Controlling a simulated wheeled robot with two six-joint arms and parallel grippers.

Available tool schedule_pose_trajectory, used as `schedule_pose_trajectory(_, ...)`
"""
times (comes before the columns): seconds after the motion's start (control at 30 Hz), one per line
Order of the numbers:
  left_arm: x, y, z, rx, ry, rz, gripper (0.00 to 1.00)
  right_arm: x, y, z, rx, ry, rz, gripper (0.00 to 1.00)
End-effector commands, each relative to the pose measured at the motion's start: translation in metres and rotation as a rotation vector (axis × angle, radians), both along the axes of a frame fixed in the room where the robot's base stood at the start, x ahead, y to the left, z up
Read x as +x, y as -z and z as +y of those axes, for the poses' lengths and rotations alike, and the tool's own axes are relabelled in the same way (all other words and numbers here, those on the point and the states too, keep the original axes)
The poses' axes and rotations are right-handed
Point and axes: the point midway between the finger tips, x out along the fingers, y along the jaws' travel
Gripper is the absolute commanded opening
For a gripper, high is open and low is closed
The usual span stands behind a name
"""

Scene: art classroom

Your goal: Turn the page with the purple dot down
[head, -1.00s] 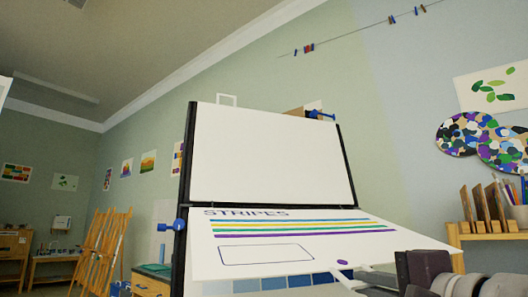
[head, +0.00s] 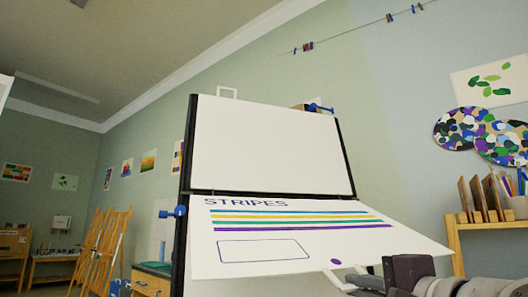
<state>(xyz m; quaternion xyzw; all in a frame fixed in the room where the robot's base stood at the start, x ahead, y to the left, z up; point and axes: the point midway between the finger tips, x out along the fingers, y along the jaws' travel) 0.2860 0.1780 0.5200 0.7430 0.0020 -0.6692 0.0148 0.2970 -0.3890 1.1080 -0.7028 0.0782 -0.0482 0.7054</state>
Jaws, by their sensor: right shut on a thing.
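The page with the purple dot (head: 290,225) is a white sheet headed STRIPES, with several coloured stripes and an empty outlined box. It hangs from the middle of the black-framed stand and slopes out towards me. The purple dot (head: 336,261) is near its lower edge. My right gripper (head: 338,275) is at that edge just below the dot, shut on the page; the fingers are partly hidden. My left gripper is out of view.
A blank white panel (head: 272,145) fills the upper part of the stand. A wooden rack (head: 480,225) stands close at the right. Wooden easels (head: 98,255) stand at the left.

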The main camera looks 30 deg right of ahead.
Motion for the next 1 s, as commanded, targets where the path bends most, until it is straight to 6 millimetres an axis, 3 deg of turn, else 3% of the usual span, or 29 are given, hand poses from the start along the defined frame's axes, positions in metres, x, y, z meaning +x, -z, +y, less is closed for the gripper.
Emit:
schedule_pose_trajectory(0.4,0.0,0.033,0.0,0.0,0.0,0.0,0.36,0.016,0.036,-0.002,0.0,-0.003,-0.003,0.0)
schedule_pose_trajectory(0.83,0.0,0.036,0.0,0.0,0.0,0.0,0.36,0.019,0.04,-0.003,0.0,-0.001,-0.001,0.0)
schedule_pose_trajectory(1.0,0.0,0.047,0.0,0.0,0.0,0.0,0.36,0.027,0.053,-0.004,0.001,-0.004,-0.002,0.0)
